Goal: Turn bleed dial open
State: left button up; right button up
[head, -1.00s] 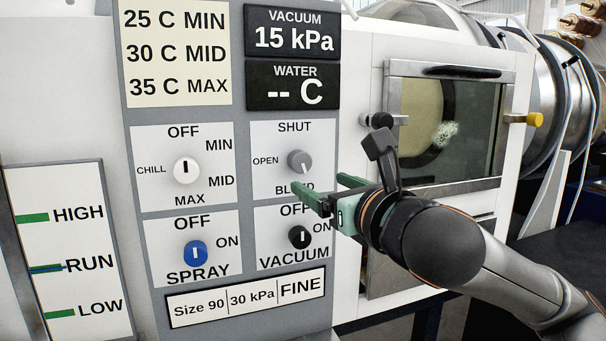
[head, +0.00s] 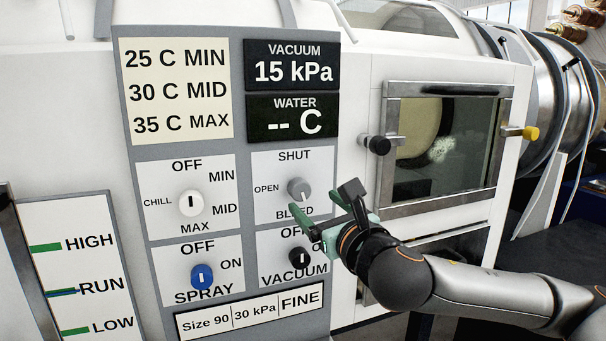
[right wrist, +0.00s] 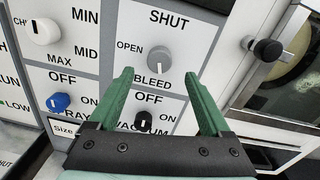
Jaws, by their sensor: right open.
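The bleed dial (head: 299,188) is a grey round knob on the control panel, with SHUT above it, OPEN to its left and BLEED below. A pale mark shows on its lower side. In the right wrist view the dial (right wrist: 159,60) lies just beyond and between my fingertips. My right gripper (head: 316,208) is open and empty, its green fingers pointing at the panel just below the dial. Both fingers also show in the right wrist view (right wrist: 158,76), spread apart, with the dial not between the pads. My left gripper is not in view.
The black vacuum dial (head: 298,258) sits below, near my fingers. The white chill dial (head: 191,203) and blue spray dial (head: 202,277) are to the left. A black knob (head: 379,145) sticks out on the right beside the windowed door (head: 445,88).

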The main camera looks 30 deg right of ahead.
aim_at(302, 192)
jog(key=x, duration=0.7)
jog(key=shift+w, duration=0.1)
grip_shut()
dwell(0.6)
